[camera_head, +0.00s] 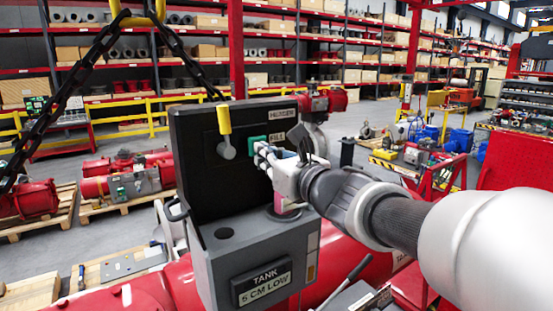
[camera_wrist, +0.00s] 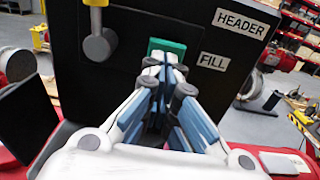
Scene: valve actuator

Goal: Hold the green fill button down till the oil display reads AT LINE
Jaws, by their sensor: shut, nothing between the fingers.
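The green fill button (camera_head: 257,142) is on the upright black panel (camera_head: 195,150), left of a FILL label (camera_wrist: 213,61). It also shows in the wrist view (camera_wrist: 167,45), partly hidden by my fingertips. My gripper (camera_head: 263,150) is shut and empty, its tips (camera_wrist: 164,64) right at the lower part of the button. I cannot tell whether they touch it or press it in.
A yellow-handled lever (camera_head: 225,125) is on the panel left of the button; it also shows in the wrist view (camera_wrist: 98,40). A HEADER label (camera_wrist: 241,20) is above FILL. A black chain (camera_head: 88,65) hangs at the left. Red pipework (camera_head: 345,262) lies beneath the box.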

